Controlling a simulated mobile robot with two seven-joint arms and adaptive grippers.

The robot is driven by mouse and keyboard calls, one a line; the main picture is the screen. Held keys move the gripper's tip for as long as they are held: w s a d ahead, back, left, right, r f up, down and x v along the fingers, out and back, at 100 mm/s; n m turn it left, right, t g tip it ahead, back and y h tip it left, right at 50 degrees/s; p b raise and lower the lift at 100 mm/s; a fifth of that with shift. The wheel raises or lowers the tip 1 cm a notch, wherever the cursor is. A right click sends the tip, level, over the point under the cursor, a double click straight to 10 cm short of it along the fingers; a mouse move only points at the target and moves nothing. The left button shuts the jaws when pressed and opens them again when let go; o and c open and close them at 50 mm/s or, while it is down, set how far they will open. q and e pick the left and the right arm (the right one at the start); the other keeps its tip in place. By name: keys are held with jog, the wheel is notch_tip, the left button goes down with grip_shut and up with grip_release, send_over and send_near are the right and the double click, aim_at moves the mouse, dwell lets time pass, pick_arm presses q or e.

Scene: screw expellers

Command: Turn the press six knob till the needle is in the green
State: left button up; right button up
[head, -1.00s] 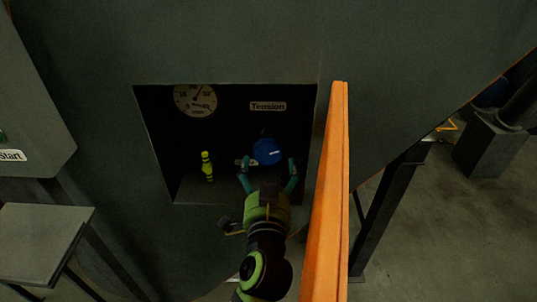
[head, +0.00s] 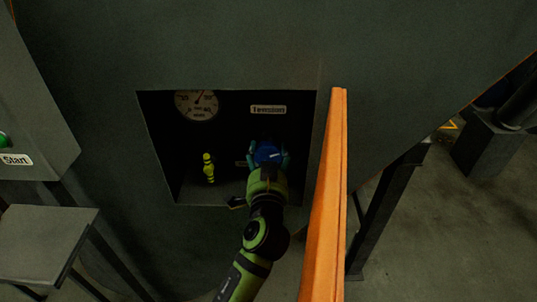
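The blue knob (head: 267,153) sits in a dark recess of the press, below a "Tension" label (head: 268,110). My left gripper (head: 268,158) reaches into the recess from below, its teal fingers on both sides of the knob and looking closed against it. The round white gauge (head: 196,106) is at the recess's upper left, its top cut off by the opening's edge. Its dark needle points up and to the right; no green band can be made out. My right gripper is not in view.
A yellow-green bottle-shaped piece (head: 208,168) stands in the recess left of the knob. A tall orange panel (head: 325,200) rises close to the right of my arm. A grey box with a "Start" label (head: 16,160) and a flat plate (head: 42,245) are at left.

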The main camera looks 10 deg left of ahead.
pick_arm(q)
jog(key=shift+r+m, duration=0.3)
jog(key=shift+r, duration=0.05)
jog(key=m+p, duration=0.2)
jog(key=m, duration=0.1)
jog(key=shift+d+r, duration=0.1)
jog(key=m+p, duration=0.2)
jog(key=m, duration=0.3)
jog(key=shift+w+p, duration=0.1)
jog(key=shift+p, duration=0.2)
dwell(0.4)
jog(key=o, duration=1.1)
jog(key=shift+d, duration=0.1)
jog(key=shift+o, duration=0.2)
jog(key=shift+f, duration=0.3)
